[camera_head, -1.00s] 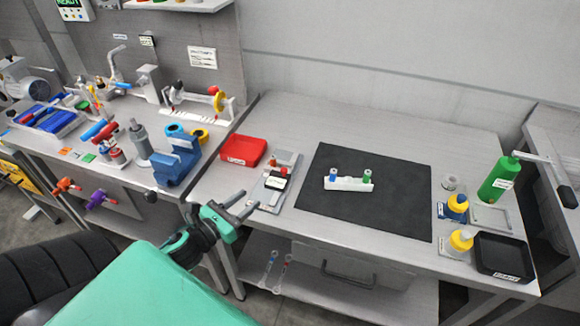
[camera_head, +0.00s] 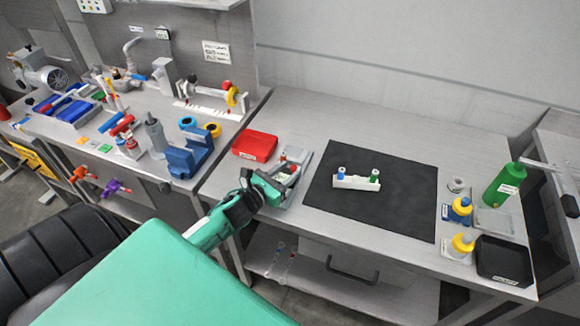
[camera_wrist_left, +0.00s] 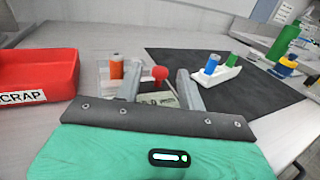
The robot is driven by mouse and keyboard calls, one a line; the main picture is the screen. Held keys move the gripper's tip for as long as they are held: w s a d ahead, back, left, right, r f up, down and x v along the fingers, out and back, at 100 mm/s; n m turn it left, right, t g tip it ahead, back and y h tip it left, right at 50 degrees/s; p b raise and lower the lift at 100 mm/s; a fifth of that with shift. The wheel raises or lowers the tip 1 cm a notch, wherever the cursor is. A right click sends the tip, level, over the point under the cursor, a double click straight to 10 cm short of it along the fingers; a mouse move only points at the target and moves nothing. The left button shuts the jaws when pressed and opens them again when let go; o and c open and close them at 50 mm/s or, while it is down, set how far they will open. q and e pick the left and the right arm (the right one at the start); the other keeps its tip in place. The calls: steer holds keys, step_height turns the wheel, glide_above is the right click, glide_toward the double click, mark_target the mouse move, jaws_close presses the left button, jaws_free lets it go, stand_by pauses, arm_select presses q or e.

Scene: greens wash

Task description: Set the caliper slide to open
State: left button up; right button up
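The caliper device is mostly hidden by my left gripper (camera_head: 284,180) in the head view. Its red ball knob (camera_wrist_left: 160,73) shows in the left wrist view between the two grey fingers, with clear room to each finger. Part of a pale labelled or display face (camera_wrist_left: 166,98) shows below the knob. My left gripper (camera_wrist_left: 158,84) is open, its fingers apart on either side of the knob and holding nothing. How far the slide is set cannot be told. My right gripper is not in view.
A red scrap bin (camera_head: 255,146) stands left of the device. An orange cylinder (camera_wrist_left: 117,67) stands by a clear tray close to the left finger. A white block (camera_head: 356,182) with blue and green pieces sits on the black mat (camera_head: 370,215). The back of the bench is clear.

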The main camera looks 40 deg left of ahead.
arm_select(q)
steer(key=shift+w+d, duration=0.1)
steer(key=shift+w, duration=0.7)
jaws_close()
steer(key=shift+s+d+f, duration=0.1)
steer(key=shift+s+d, duration=0.15)
steer(key=shift+s, duration=0.6)
steer(key=shift+s+d, duration=0.25)
steer(key=shift+s, duration=0.55)
